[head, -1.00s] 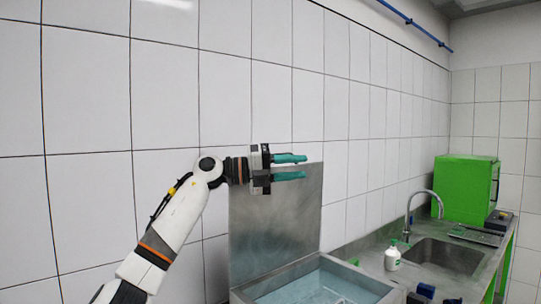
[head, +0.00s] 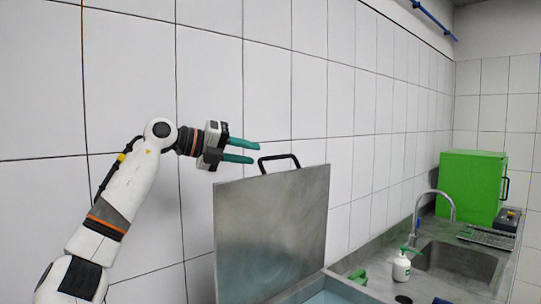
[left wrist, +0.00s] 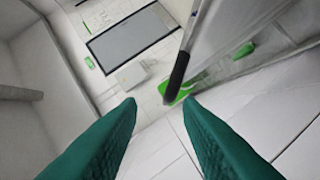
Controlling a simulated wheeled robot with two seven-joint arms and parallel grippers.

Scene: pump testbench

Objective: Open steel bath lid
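The steel bath lid (head: 270,235) stands raised, roughly upright, at the back of the steel bath (head: 335,290). A black handle (head: 279,158) sits on its top edge. My left gripper (head: 258,152), with teal fingers, is just left of the handle and above the lid's top edge. The fingers are spread, with nothing between them. In the left wrist view the lid (left wrist: 220,25) and handle (left wrist: 176,76) lie beyond the open fingertips (left wrist: 159,103). Blue water shows in the bath, whose front is cut off. My right gripper is out of view.
A counter with a sink (head: 455,263) and curved tap (head: 437,193) runs to the right. A white bottle (head: 402,268) stands beside the sink, and a green box (head: 472,187) stands at the far end. The tiled wall is close behind the lid.

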